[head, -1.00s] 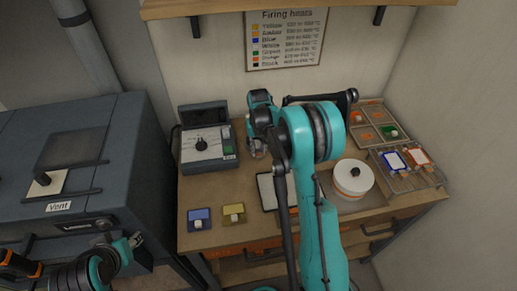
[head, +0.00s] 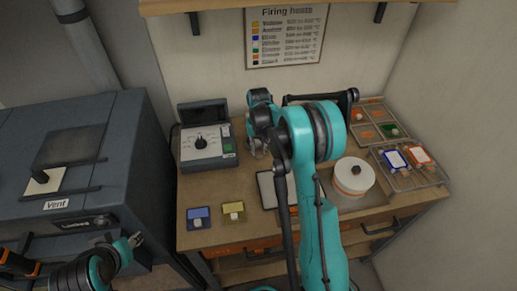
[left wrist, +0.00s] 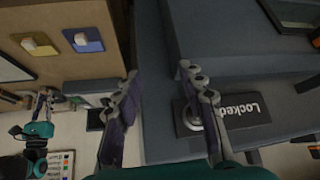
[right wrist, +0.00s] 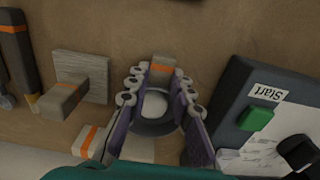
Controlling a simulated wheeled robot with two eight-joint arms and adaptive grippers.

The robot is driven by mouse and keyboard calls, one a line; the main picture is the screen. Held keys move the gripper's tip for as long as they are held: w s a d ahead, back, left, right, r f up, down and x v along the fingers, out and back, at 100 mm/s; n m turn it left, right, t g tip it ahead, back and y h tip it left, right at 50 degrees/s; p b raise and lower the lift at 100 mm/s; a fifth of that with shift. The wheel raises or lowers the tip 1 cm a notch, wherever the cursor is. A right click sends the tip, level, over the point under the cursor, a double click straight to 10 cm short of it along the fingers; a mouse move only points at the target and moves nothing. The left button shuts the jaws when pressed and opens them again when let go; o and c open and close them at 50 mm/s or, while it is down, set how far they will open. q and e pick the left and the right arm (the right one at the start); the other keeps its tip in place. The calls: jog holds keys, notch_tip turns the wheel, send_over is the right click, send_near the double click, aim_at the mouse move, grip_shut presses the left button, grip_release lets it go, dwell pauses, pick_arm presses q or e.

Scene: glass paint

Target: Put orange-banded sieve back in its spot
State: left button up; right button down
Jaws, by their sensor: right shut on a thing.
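My right gripper (right wrist: 158,82) is shut on a round piece with a dark rim and a pale middle (right wrist: 153,105), which looks like the sieve. A pale block with an orange band (right wrist: 162,66) shows just past the fingertips; I cannot tell whether it belongs to the sieve. In the head view my right gripper (head: 258,147) is beside the control box, and my arm hides most of it and what it holds. My left gripper (left wrist: 158,70) is open and empty in front of the kiln; it also shows in the head view (head: 136,240).
The control box (head: 207,147) is close to my right gripper. Orange-banded blocks (right wrist: 68,95) lie near it. A white drum with an orange band (head: 353,177) and trays (head: 412,178) fill the bench's right. Blue and yellow switches (head: 198,217) are at front left.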

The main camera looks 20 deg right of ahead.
pick_arm(q)
jog(key=shift+f+b, duration=0.3)
jog(key=shift+f, duration=0.05)
pick_arm(e)
jog(key=shift+f, duration=0.35)
dwell(0.4)
jog(key=c, duration=1.3)
grip_release()
pick_arm(q)
jog(key=shift+s, duration=0.1)
pick_arm(e)
jog(key=shift+o, duration=0.2)
jog(key=shift+r, duration=0.1)
